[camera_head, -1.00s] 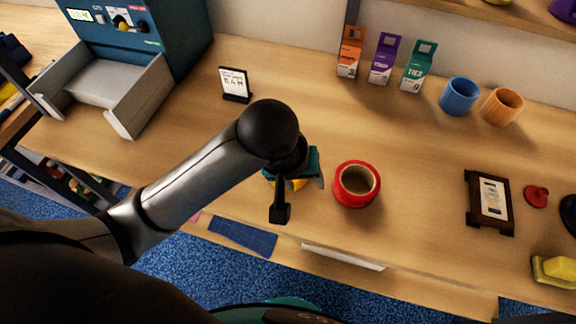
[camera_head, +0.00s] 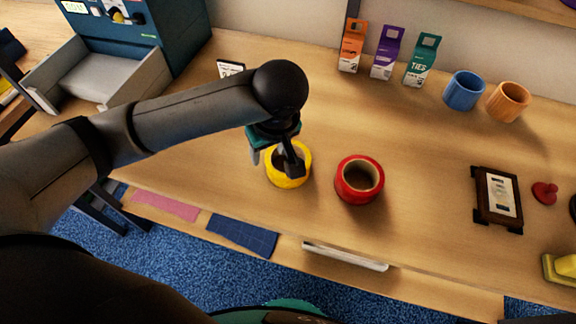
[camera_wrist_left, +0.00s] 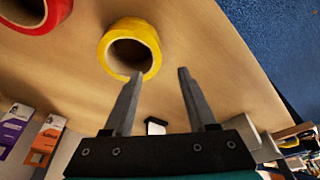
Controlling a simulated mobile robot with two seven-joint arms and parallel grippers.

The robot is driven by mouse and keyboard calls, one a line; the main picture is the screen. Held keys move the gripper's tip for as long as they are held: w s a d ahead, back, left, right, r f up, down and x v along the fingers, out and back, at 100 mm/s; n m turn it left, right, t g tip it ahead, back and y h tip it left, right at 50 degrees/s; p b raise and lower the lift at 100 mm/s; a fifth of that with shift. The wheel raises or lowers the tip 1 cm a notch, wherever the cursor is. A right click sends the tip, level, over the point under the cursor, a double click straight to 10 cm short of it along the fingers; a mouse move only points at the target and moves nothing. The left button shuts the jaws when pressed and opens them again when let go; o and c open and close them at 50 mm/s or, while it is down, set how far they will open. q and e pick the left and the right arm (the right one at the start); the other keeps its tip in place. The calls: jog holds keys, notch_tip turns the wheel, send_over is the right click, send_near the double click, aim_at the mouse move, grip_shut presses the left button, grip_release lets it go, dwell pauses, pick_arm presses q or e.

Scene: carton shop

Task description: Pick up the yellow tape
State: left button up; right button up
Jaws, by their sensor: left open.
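The yellow tape (camera_head: 290,179) is a roll lying flat on the wooden counter, left of the red tape roll (camera_head: 359,181). My left gripper (camera_head: 273,160) hangs over its left side and partly hides it. In the left wrist view, the yellow tape (camera_wrist_left: 131,46) lies beyond the fingertips, mostly to the left. The open fingers of my left gripper (camera_wrist_left: 160,73) have nothing between them. The left finger's tip overlaps the roll's near edge in that view; I cannot tell whether it touches. My right gripper is not in view.
Orange, purple and teal cartons (camera_head: 387,53) stand at the back, with a blue cup (camera_head: 463,91) and an orange cup (camera_head: 508,102). A dark frame (camera_head: 497,197) lies at the right. A blue machine (camera_head: 160,30) stands at the left. Counter behind the tapes is clear.

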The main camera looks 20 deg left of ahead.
aim_at(271, 167)
pick_arm(q)
jog(key=x, duration=0.3)
jog(key=shift+f+b, duration=0.3)
jog(key=shift+b, duration=0.05)
jog(key=shift+d+b+x, duration=0.15)
jog(key=shift+b+x, duration=0.15)
jog(key=shift+x, duration=0.6)
jog(key=shift+d+b+x, duration=0.2)
jog(key=shift+b+x, duration=0.1)
jog(key=shift+x, duration=0.6)
jog(key=shift+d+b+x, duration=0.15)
jog(key=shift+b+x, duration=0.15)
jog(key=shift+x, duration=0.6)
jog(key=shift+s, duration=0.1)
jog(key=shift+c, duration=0.2)
grip_shut()
